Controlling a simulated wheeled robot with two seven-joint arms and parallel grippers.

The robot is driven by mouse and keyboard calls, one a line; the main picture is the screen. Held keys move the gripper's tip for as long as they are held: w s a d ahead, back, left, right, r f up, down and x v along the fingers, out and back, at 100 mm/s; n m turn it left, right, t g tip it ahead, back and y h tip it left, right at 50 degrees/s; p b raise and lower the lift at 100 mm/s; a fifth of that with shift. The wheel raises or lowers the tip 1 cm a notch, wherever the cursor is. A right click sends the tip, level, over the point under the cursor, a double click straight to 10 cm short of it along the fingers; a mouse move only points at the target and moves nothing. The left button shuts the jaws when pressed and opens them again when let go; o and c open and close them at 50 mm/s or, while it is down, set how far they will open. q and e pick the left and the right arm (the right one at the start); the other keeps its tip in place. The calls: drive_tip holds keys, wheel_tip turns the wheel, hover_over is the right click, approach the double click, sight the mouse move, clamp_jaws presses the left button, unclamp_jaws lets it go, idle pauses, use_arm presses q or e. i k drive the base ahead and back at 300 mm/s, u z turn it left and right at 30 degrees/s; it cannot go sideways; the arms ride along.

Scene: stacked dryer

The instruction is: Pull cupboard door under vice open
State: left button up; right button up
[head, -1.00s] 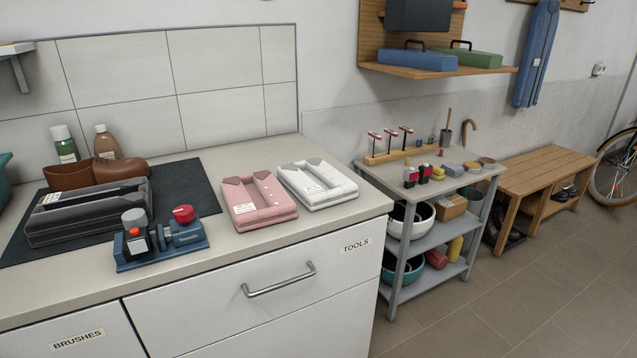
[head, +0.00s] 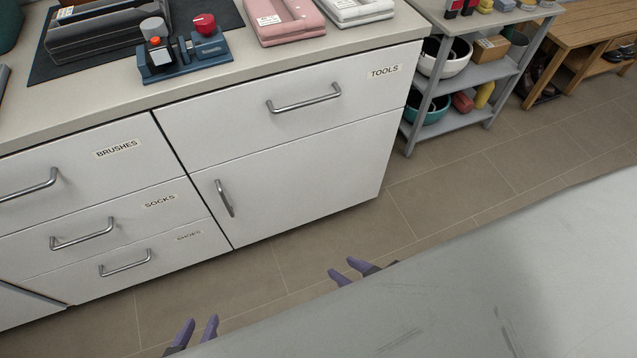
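The vice (head: 188,52) is blue-grey with a red knob and stands on the counter near its front edge. Below it are the TOOLS drawer and, under that, a white cupboard door (head: 300,178) with a vertical metal handle (head: 225,198) near its left edge. The door is shut. My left gripper (head: 197,331) shows two purple fingertips apart at the bottom, low in front of the cabinet, with nothing between them. My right gripper (head: 348,271) shows purple fingertips apart, to the right, also empty. Both are clear of the door and handle.
The TOOLS drawer (head: 240,125) is shut. Shut drawers labelled BRUSHES (head: 75,165), SOCKS and SHOES are left of the door. A grey shelf trolley (head: 470,85) stands right of the cabinet. A large grey surface covers the lower right. Floor before the door is clear.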

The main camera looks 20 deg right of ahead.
sight(253, 197)
drive_tip(key=z, duration=1.9)
drive_tip(key=k, duration=1.05)
drive_tip(key=u, duration=1.85)
drive_tip(key=i, duration=0.5)
